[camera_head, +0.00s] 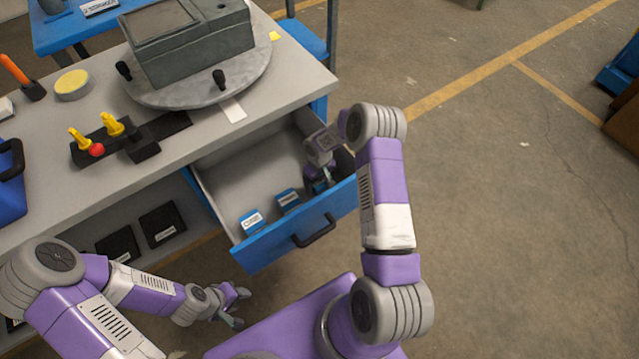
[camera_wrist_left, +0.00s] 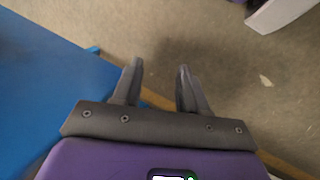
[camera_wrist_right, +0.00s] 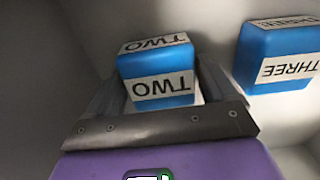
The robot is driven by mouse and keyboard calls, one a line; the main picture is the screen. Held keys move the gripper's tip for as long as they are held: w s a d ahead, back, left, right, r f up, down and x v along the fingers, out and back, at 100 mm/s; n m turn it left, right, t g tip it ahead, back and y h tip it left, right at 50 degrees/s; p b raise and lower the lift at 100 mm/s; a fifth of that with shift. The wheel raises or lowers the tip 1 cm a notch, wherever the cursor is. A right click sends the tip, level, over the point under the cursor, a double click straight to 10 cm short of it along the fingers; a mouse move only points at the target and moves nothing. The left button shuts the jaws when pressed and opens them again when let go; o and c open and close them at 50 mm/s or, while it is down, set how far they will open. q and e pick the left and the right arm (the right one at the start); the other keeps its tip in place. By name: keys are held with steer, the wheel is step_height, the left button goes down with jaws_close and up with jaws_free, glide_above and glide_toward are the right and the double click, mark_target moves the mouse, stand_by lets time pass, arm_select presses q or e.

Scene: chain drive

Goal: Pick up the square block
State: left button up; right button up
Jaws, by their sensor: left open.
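My right gripper (camera_wrist_right: 160,90) reaches down into the open drawer, as it also shows in the head view (camera_head: 319,182). Its fingers stand on either side of a blue block marked TWO (camera_wrist_right: 160,78), close to its sides. I cannot tell whether they press on it. Another blue block, marked THREE (camera_wrist_right: 276,60), sits to the right of it in the right wrist view, apart from the fingers. In the head view two blue blocks, a nearer one (camera_head: 251,220) and another (camera_head: 287,199), lie in the drawer left of this gripper. My left gripper (camera_wrist_left: 160,68) is open and empty, outside the drawer.
The drawer (camera_head: 300,237) is pulled out from the grey workbench (camera_head: 290,75), its black handle (camera_head: 314,232) facing the front. On the bench stand a grey box on a round plate (camera_head: 190,92) and a black holder with yellow pieces (camera_head: 110,140).

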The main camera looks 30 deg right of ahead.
steer(key=c, duration=0.9)
